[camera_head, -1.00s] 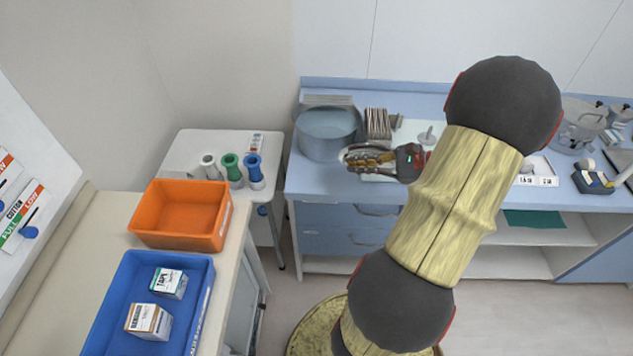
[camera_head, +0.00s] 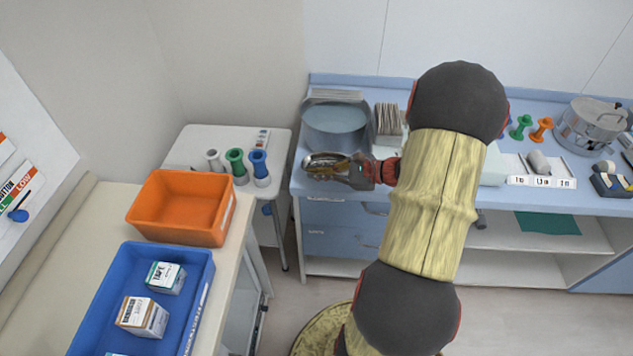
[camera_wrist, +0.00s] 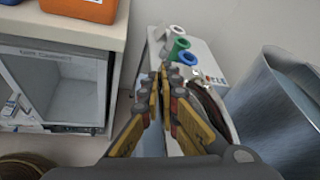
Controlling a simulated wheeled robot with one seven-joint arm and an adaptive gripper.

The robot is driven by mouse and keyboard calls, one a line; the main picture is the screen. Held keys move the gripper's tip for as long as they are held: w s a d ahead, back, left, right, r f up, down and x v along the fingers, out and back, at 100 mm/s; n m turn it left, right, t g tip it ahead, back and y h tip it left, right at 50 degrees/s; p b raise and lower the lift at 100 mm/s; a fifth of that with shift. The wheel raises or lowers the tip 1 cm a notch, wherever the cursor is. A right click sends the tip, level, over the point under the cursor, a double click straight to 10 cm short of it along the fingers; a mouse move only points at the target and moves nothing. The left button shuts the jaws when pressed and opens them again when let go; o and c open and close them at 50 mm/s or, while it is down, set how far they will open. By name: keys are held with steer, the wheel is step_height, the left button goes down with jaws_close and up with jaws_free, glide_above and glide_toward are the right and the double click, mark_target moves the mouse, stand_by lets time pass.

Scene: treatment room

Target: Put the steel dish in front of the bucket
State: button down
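The steel dish (camera_head: 313,158) is a shallow shiny oval at the end of my gripper (camera_head: 326,169). In the wrist view my fingers (camera_wrist: 167,72) are nearly together, and the dish's curved rim (camera_wrist: 222,104) shows beside them, tilted. My gripper appears shut on the dish; the exact contact is hidden. The bucket (camera_head: 335,122) is a large round grey metal vessel at the left end of the blue counter. The dish is held on the near side of the bucket, close to the counter's front edge. The bucket wall also shows at the right of the wrist view (camera_wrist: 265,112).
The blue counter (camera_head: 312,184) has upright packets (camera_head: 389,120) right of the bucket. A white side table (camera_head: 205,140) with several coloured-topped holders stands left, across a gap. An orange bin (camera_head: 180,208) and blue tray (camera_head: 192,318) lie nearer. My arm hides part of the counter.

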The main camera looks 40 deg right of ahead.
mark_target(316, 187)
steer(key=shift+f+b, duration=0.7)
steer(key=shift+f, duration=0.9)
steer(key=shift+f, duration=0.15)
steer(key=c, duration=2.1)
jaws_free()
steer(key=shift+o, duration=0.3)
